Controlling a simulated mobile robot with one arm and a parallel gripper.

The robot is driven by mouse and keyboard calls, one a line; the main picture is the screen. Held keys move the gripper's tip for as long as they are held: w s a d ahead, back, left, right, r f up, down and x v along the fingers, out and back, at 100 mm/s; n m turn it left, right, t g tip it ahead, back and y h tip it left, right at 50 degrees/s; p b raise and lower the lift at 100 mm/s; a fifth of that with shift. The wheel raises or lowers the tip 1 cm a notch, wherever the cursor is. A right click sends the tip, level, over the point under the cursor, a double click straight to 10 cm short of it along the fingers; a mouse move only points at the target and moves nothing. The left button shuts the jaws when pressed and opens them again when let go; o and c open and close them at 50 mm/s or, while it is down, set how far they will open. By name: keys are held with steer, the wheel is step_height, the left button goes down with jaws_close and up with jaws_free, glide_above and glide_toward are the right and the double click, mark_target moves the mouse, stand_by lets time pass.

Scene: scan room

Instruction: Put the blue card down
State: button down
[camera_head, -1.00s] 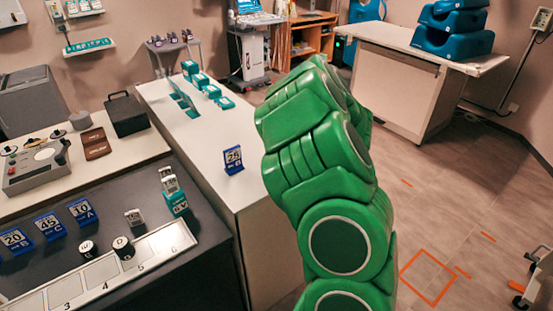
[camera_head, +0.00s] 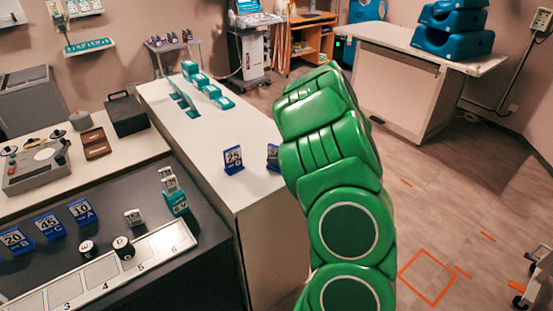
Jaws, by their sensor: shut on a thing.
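A blue card (camera_head: 233,160) marked 25 stands upright on the white counter (camera_head: 215,125). A second blue card (camera_head: 272,157) shows beside it to the right, partly covered by my green arm; I cannot tell whether it is held or stands on the counter. More blue cards stand in a row on the dark counter at the left: one marked 20 (camera_head: 15,240), one marked 45 (camera_head: 49,225) and one marked 10 (camera_head: 82,211). My gripper is hidden behind my arm, so its jaws do not show.
A strip with numbered fields (camera_head: 80,278) lies on the dark counter with two black-and-white cylinders and a teal holder (camera_head: 177,203) near it. Teal blocks (camera_head: 210,91) line the white counter's far part. The counter is clear in front of the standing card.

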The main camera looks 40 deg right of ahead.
steer(key=shift+f, duration=0.1)
steer(key=c, duration=1.1)
jaws_free()
steer(key=shift+s+r, duration=0.1)
steer(key=shift+r, duration=0.1)
steer(key=v, duration=1.2)
steer(key=shift+d, duration=0.1)
